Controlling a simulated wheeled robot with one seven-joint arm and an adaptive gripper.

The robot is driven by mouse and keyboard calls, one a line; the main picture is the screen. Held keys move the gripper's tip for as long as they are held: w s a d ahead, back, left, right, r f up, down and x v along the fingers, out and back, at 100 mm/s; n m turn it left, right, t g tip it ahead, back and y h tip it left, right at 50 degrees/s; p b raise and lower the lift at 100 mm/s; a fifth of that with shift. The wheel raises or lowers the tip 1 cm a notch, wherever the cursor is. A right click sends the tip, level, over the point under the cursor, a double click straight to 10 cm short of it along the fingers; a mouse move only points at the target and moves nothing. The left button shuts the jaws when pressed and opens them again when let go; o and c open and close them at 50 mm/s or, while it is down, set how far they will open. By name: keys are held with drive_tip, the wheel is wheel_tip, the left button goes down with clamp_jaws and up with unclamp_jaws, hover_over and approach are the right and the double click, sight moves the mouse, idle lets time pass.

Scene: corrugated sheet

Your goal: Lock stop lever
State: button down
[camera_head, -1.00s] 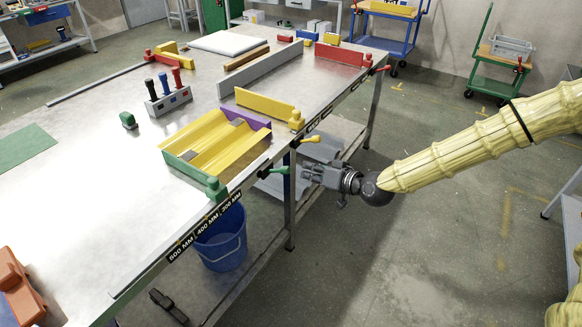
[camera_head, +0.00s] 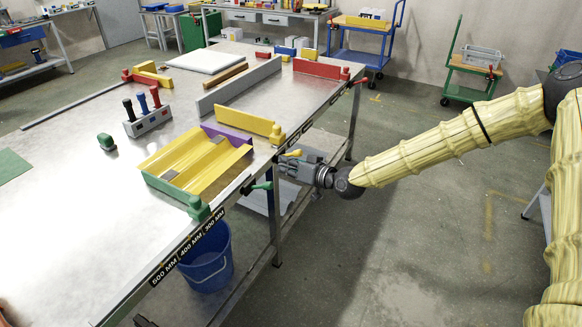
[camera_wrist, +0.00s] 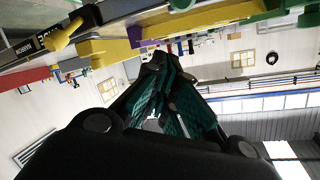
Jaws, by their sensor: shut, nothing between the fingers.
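A yellow corrugated sheet (camera_head: 196,160) lies on the table between a green stop (camera_head: 178,196) and a purple stop (camera_head: 226,136). Along the table's front edge sit a green lever (camera_head: 260,186), a yellow lever (camera_head: 292,153) beside the yellow stop (camera_head: 247,120), and a red lever (camera_head: 360,80) beside the red stop (camera_head: 318,68). My gripper (camera_head: 284,166) is at the edge, just below the yellow lever; contact cannot be told. In the wrist view, its dark fingers (camera_wrist: 165,88) are together and empty, with the yellow lever (camera_wrist: 63,37) beyond them at upper left.
The metal table (camera_head: 70,215) fills the left side, with its edge close to my gripper. A table leg (camera_head: 273,225) and a blue bucket (camera_head: 206,258) stand below. A grey rail (camera_head: 238,85) lies on top.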

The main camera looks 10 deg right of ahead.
sight(264, 186)
drive_tip(key=a+f+p, duration=0.1)
drive_tip(key=a+f, duration=0.1)
drive_tip(key=w+a+f+p, duration=0.1)
drive_tip(key=a+f, duration=0.1)
drive_tip(key=shift+w+f, duration=0.1)
drive_tip(key=shift+w, duration=0.05)
idle(0.4)
drive_tip(key=shift+d+f+b, duration=0.1)
drive_tip(key=shift+f+b, duration=0.05)
drive_tip(key=shift+b, duration=0.25)
